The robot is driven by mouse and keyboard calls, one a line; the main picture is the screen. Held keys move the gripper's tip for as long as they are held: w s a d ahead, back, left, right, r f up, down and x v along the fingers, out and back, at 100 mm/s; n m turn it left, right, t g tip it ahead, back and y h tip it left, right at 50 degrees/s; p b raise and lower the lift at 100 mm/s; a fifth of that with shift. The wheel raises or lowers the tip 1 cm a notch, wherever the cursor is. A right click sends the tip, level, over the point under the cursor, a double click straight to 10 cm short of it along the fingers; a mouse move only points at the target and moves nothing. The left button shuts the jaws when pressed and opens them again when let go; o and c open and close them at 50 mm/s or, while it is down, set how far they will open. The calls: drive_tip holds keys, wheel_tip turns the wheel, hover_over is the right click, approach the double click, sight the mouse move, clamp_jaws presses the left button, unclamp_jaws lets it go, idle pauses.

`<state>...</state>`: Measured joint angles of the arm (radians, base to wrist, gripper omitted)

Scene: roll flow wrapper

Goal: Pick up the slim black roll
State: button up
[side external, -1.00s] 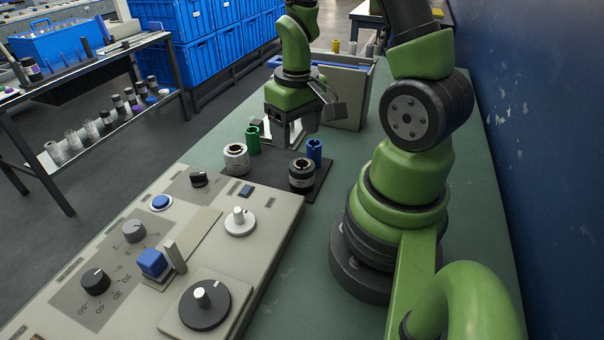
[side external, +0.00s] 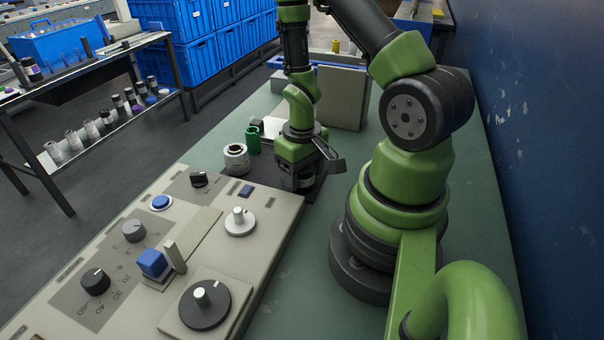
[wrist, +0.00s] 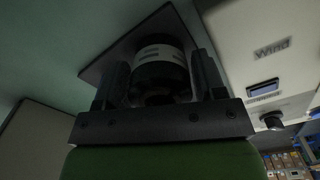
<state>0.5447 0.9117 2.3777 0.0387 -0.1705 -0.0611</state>
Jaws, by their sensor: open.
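The black roll (wrist: 160,72) has a white label band and stands on the dark mat (wrist: 110,62). In the wrist view it lies between the two fingers of my gripper (wrist: 161,62), with one finger on each side. The fingers are open, and a narrow gap shows beside the roll. In the side view my gripper (side external: 302,180) points down over the roll's place on the mat and hides most of it.
A white roll (side external: 236,160) and a green roll (side external: 253,140) stand to the left of my gripper. The control panel (side external: 205,220) with knobs and buttons lies in front. A grey upright box (side external: 342,98) stands behind. The green bench (side external: 300,270) is clear at the right of the panel.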

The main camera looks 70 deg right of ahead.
drive_tip(key=shift+f, duration=0.5)
drive_tip(key=c, duration=0.7)
